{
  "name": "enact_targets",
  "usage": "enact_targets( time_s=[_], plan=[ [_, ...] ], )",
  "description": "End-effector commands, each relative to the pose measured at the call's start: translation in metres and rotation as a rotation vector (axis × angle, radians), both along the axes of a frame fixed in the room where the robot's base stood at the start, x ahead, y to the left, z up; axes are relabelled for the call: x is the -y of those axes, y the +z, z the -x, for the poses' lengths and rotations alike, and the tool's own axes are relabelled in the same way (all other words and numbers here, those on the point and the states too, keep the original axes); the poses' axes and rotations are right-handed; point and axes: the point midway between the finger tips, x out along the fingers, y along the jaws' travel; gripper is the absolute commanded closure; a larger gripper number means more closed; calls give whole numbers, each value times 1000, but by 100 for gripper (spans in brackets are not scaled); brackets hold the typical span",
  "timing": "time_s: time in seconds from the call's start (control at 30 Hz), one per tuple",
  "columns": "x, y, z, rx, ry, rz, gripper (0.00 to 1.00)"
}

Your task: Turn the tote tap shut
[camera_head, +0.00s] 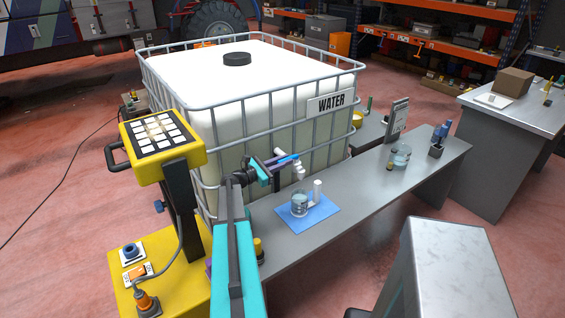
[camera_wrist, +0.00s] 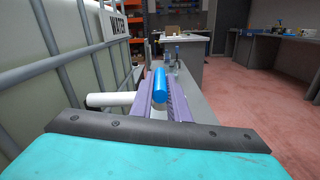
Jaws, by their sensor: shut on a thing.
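The white water tote (camera_head: 240,75) stands in a metal cage with a WATER label. Its white tap (camera_head: 299,172) sticks out low on the front side, above the bench. My gripper (camera_head: 284,162) is at the tap, its purple fingers shut on the blue tap handle (camera_wrist: 159,85). In the wrist view the handle lies between the fingers, pointing away from me along the bench. The tap's white pipe (camera_wrist: 108,99) comes in from the left, partly hidden by my gripper. A clear jug (camera_head: 299,204) with bluish water stands below the tap on a blue mat (camera_head: 324,214).
Another jug (camera_head: 400,156) and a dark sign stand farther along the grey bench (camera_head: 350,192). The cage bars (camera_wrist: 58,50) are close on the left in the wrist view. Red floor lies open to the right.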

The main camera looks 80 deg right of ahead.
Motion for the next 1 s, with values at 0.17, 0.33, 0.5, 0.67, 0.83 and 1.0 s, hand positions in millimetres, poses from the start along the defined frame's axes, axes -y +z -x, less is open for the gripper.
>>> enact_targets(
  time_s=[0.17,0.33,0.5,0.67,0.83,1.0],
  plan=[
    [-1,-2,2,3,-5,-4,100],
    [1,-2,5,4,-7,-4,66],
    [2,-1,7,2,-8,-3,66],
    [1,-1,6,2,-8,-2,66],
    [-6,-2,1,2,-8,-1,66],
    [-21,-3,-12,2,-6,-1,66]
  ],
)
